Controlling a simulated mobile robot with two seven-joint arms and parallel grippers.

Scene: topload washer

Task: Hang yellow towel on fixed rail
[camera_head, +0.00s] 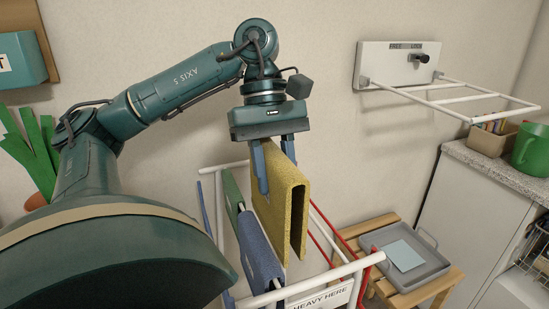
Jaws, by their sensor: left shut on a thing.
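The yellow towel (284,204) is folded over into an upside-down U and hangs from my left gripper (274,172). The gripper's blue fingers are shut on the towel near its top fold, pointing down. The towel is above and partly in front of a white drying rack (321,275); whether it touches the rack I cannot tell. A white wall rail (461,92) sticks out from a mounting plate (398,66) at the upper right, and its bars are empty. My right gripper is not in view.
Blue (257,249) and green (231,189) cloths hang on the rack, beside red bars. A wooden stool (439,287) holds a grey tray (414,261). A counter (503,175) at the right bears a tan box (489,141) and a green mug (533,150).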

